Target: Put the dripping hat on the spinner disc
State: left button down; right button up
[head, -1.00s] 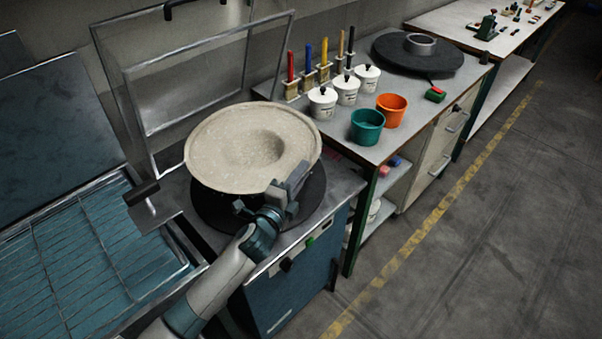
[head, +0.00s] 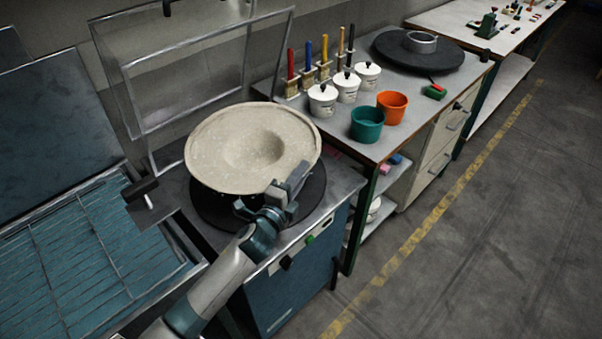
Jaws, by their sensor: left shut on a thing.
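The hat (head: 225,145) is a pale, speckled, wide-brimmed shape with a round hollow in its middle. My left gripper (head: 279,190) is shut on the near right part of its brim. The hat is over the dark round spinner disc (head: 308,196), whose right and near edges show below the brim. The hat hides the rest of the disc. I cannot tell whether the hat touches the disc. No dripping shows at this size. My right gripper is not in view.
A clear framed lid (head: 190,75) stands open behind the disc. A blue wire-racked basin (head: 90,250) lies to the left. On the bench at right are white lidded pots (head: 346,88), a teal bucket (head: 367,124), an orange bucket (head: 391,106) and a dark round plate (head: 450,58).

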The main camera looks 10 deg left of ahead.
pick_arm(q)
jog(key=c, duration=1.6)
grip_release()
jog(key=shift+s+a, duration=0.15)
jog(key=shift+s, duration=0.35)
jog(key=b+v, duration=0.4)
jog(key=v, duration=1.2)
jog(key=shift+s+a+r, duration=0.1)
jog(key=shift+s+r, duration=0.05)
